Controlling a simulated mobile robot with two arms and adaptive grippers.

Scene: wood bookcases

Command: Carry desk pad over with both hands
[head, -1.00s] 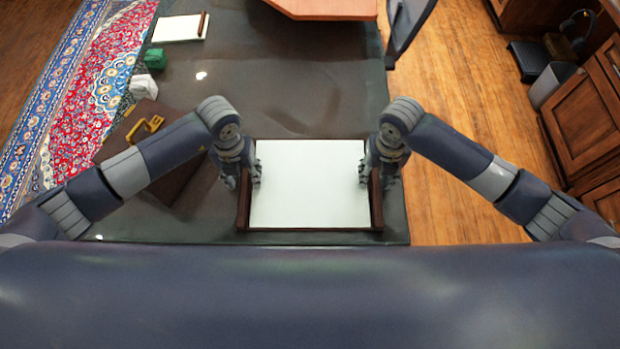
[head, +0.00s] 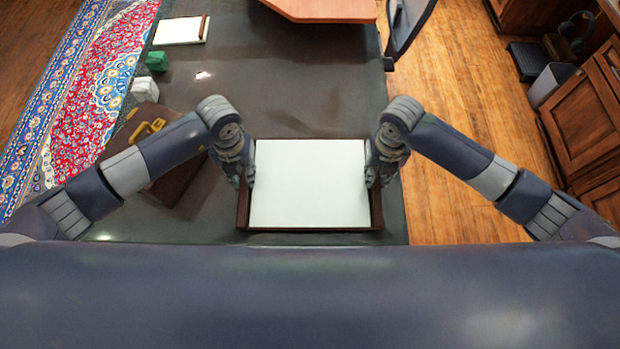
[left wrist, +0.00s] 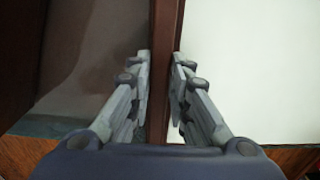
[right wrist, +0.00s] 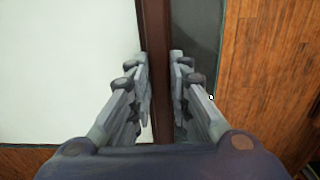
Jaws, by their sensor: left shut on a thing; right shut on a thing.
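The desk pad (head: 309,185) is a white sheet with dark brown side rails, and it shows in the head view at the near right part of the dark desk. My left gripper (head: 243,178) is shut on its left rail; in the left wrist view the fingers (left wrist: 161,90) stand on both sides of that rail. My right gripper (head: 378,178) is shut on its right rail, and the right wrist view shows its fingers (right wrist: 160,90) on both sides of the rail. The head view does not show clearly whether the pad touches the desk.
A brown briefcase (head: 178,190) with a yellow handle lies left of the pad. A green object (head: 156,61), a crumpled white object (head: 145,88) and another pad (head: 180,31) are farther back. Desk behind the pad is clear.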

